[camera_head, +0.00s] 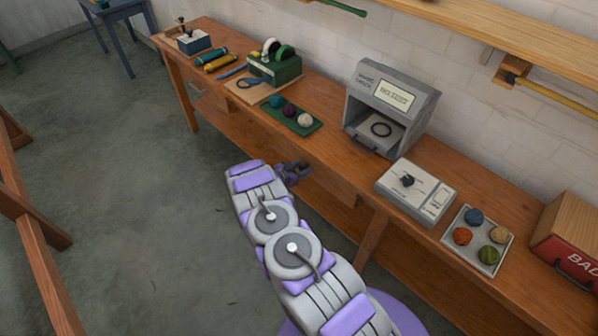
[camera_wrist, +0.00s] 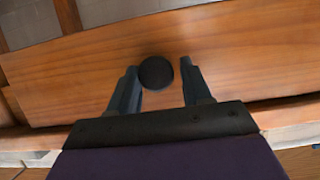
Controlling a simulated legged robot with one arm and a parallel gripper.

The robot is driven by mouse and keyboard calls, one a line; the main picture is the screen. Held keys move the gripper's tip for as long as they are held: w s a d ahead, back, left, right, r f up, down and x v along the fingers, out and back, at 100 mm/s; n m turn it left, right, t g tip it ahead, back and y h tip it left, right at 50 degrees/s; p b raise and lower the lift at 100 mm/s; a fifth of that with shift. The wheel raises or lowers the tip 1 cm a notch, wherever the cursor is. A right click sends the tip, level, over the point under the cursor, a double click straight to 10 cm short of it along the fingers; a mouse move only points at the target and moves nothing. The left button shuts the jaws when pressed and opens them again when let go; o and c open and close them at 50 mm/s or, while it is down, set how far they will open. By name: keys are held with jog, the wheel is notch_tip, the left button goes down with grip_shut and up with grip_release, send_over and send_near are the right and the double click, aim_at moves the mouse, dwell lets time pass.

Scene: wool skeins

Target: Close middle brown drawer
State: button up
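In the wrist view, a brown wooden drawer front (camera_wrist: 240,50) spans the picture, with a round black knob (camera_wrist: 155,72) on it. My gripper (camera_wrist: 158,66) has its two fingers apart, one on each side of the knob. I cannot tell whether the fingers touch it. In the head view, my gripper (camera_head: 294,172) is at the front edge of the brown workbench (camera_head: 340,165), below the green tray. The arm and gripper hide most of the drawer there, and how far it stands out is not clear.
On the bench are a green tray (camera_head: 290,117) with balls of wool, a grey test machine (camera_head: 390,105), a control box (camera_head: 415,190), a pale tray (camera_head: 478,240) with several wool balls, and a red-fronted bin (camera_head: 567,245). The floor (camera_head: 150,200) to the left is clear.

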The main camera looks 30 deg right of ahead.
jog(key=o, duration=0.3)
jog(key=shift+d+f, duration=0.15)
jog(key=shift+d, duration=0.1)
jog(key=shift+o, duration=0.2)
jog(key=shift+s+a, duration=0.1)
jog(key=p+v, duration=0.3)
jog(key=v, duration=1.4)
jog(key=shift+a, duration=0.1)
